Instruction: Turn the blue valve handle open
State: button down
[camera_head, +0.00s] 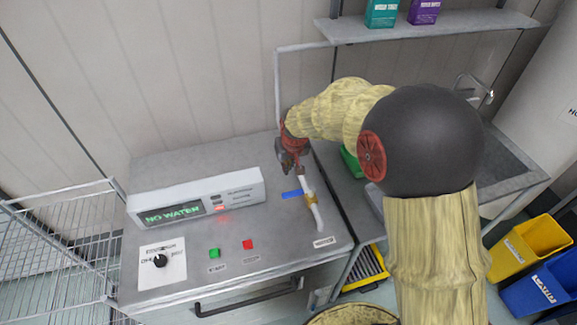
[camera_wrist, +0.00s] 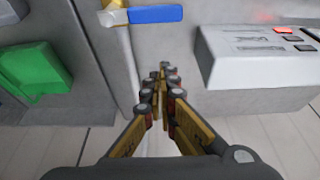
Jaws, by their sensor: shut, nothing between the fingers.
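The blue valve handle (camera_head: 292,194) sticks out to the left from a brass valve body (camera_head: 311,199) on a white pipe (camera_head: 318,214), at the right side of the grey machine top. In the wrist view the blue handle (camera_wrist: 156,14) is at the top, pointing right from the brass body (camera_wrist: 113,15). My gripper (camera_head: 290,165) is above the machine top, behind the handle in the head view. In the wrist view my gripper (camera_wrist: 160,75) is shut and empty, its fingertips apart from the handle in the picture. The gripper's fingertips are hard to make out in the head view.
A control box (camera_head: 197,194) with a green "NO WATER" display stands left of the handle. Green (camera_head: 214,253) and red (camera_head: 247,244) buttons and a dial (camera_head: 161,259) are in front. A green object (camera_head: 351,162) lies right of the pipe. A shelf (camera_head: 440,26) hangs above.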

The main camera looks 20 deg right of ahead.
aim_at(299, 194)
notch_tip(299, 194, down, 6)
jog(key=s, duration=0.2)
dwell(0.4)
